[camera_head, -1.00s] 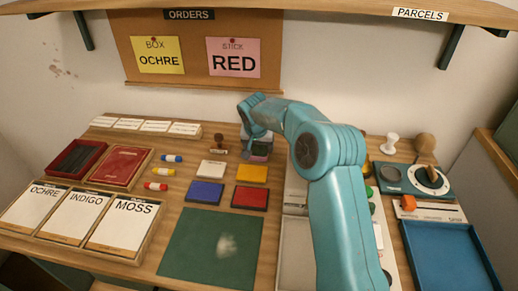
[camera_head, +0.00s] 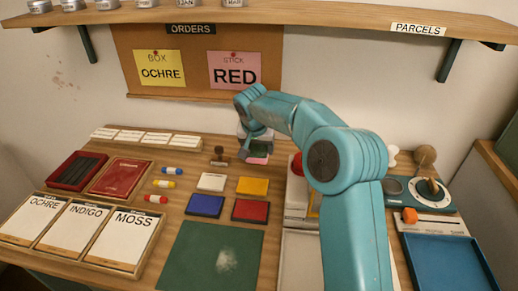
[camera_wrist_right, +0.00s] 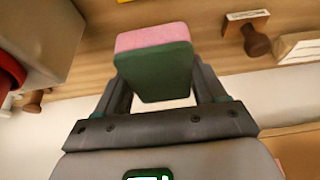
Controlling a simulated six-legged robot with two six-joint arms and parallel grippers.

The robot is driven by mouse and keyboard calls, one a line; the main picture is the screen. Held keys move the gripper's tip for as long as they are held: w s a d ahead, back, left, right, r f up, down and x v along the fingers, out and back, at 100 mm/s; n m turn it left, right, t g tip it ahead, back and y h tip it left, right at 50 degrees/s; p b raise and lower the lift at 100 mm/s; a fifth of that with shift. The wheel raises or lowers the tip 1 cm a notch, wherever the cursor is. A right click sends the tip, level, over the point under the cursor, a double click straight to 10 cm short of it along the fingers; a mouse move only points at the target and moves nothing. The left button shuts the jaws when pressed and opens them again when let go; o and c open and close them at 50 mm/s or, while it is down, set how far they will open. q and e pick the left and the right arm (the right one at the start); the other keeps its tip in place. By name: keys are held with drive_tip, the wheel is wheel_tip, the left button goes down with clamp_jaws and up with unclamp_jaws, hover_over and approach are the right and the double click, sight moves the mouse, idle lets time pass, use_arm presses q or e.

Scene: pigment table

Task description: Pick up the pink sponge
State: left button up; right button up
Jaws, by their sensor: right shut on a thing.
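The pink sponge (camera_wrist_right: 155,40) has a pink layer and a dark green layer. In the right wrist view it sits between the two fingers of my right gripper (camera_wrist_right: 155,88), which is shut on it. In the head view a pink part of the sponge (camera_head: 257,161) shows below my right gripper (camera_head: 256,146), at the back of the table (camera_head: 190,240). I cannot tell for sure how far the sponge is above the table. My left gripper is not in view.
A wooden stamp (camera_head: 219,156) stands left of the gripper. Ink pads, including a yellow one (camera_head: 252,187), lie in front of it. A grey box with a red knob (camera_head: 296,164) is close on its right. The order board (camera_head: 198,60) is behind.

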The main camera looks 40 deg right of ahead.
drive_tip(key=s+a+b, duration=0.1)
drive_tip(key=s+a, duration=0.2)
drive_tip(key=a, duration=0.1)
drive_tip(key=s+a+b, duration=0.1)
drive_tip(key=s+a, duration=0.3)
drive_tip(key=s+a+b, duration=0.1)
drive_tip(key=s+a, duration=0.2)
drive_tip(key=a, duration=0.2)
drive_tip(key=shift+s, duration=0.2)
drive_tip(key=shift+o, duration=0.8)
